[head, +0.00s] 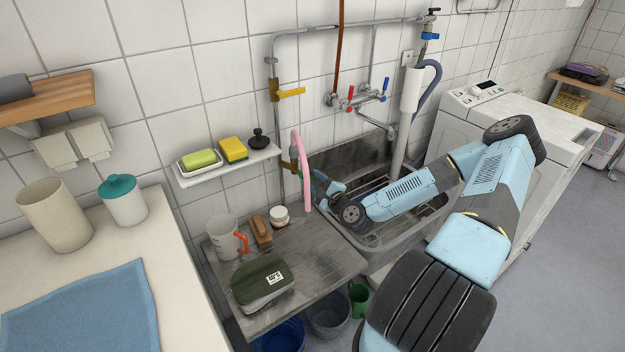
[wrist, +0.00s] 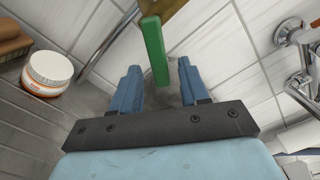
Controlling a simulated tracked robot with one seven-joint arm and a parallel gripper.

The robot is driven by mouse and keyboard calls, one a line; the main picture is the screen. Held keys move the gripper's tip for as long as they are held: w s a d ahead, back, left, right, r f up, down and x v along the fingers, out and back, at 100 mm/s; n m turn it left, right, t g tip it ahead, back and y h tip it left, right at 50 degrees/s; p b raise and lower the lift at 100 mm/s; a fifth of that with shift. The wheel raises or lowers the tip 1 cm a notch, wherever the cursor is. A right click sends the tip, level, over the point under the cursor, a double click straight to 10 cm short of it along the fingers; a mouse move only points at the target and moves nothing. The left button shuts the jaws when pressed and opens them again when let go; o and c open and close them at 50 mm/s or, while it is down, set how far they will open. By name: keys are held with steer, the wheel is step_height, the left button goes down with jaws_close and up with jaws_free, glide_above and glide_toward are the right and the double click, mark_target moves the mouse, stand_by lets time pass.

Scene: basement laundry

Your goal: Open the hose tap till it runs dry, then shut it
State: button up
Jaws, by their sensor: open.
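The hose tap (head: 293,155) is a brass tap on the wall pipe, with a pink hose (head: 304,172) looping up and then down to the drainboard. Its green lever (wrist: 154,48) shows in the wrist view, with part of the brass body (wrist: 188,18) above it. My gripper (head: 320,180) is at the tap, over the left edge of the sink. In the wrist view my gripper (wrist: 159,67) is open, and the lever's end lies between its blue fingers, with a gap on each side. The lever is mostly hidden in the head view. No running water is visible.
A yellow-handled valve (head: 288,92) sits higher on the pipe. A soap shelf (head: 228,165) is left of the tap. The drainboard (head: 315,255) holds a mug (head: 225,238), a brush (head: 262,230), a white jar (head: 279,216) and a green pouch (head: 262,278). The sink (head: 408,228) lies under my arm.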

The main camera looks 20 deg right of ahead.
steer(key=shift+x, duration=1.15)
steer(key=shift+c, duration=0.2)
jaws_close()
